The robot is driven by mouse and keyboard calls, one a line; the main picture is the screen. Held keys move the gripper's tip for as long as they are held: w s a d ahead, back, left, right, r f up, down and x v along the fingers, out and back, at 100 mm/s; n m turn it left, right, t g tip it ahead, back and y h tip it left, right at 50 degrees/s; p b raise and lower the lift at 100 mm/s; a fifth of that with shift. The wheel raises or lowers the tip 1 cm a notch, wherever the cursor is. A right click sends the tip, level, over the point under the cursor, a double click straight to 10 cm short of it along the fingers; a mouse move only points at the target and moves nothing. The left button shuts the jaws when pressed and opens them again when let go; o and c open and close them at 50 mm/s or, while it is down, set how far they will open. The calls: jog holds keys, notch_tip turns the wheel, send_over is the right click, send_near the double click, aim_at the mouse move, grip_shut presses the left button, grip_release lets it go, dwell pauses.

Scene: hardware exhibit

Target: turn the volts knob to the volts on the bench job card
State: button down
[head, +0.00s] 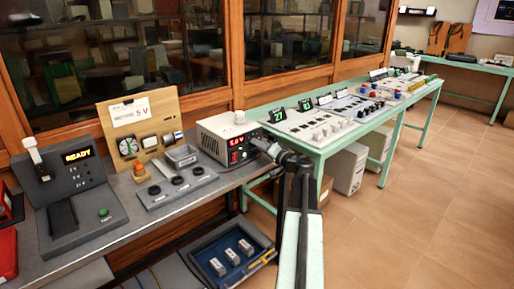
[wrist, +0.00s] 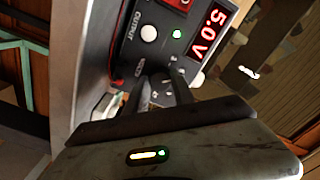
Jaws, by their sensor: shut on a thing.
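The power supply (head: 225,135) is a pale box with a dark front at the bench's right end. Its red display (wrist: 208,33) reads 5.0 V in the wrist view, with a green light (wrist: 177,34) lit beside it. The job card (head: 130,111), a white sheet on a wooden board, shows 5 V; its smaller print is hard to read. My gripper (head: 258,146) is at the lower right of the supply's front. In the wrist view its fingers (wrist: 161,85) are closed around the volts knob (wrist: 160,97), which is mostly hidden between them.
A white round button (wrist: 149,33) marked OUTPUT is close to the fingers. A grey console (head: 75,205) with a READY display and a dark unit with several round knobs (head: 178,182) stand left on the bench. A green table (head: 345,125) with instruments is at right. The floor (head: 430,190) is clear.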

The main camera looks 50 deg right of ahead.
dwell(0.3)
jog(key=c, duration=1.1)
grip_release()
jog(key=shift+w, duration=0.1)
jog(key=shift+o, duration=0.2)
jog(key=s, duration=0.8)
jog(key=shift+a, duration=0.35)
jog(key=shift+w, duration=0.1)
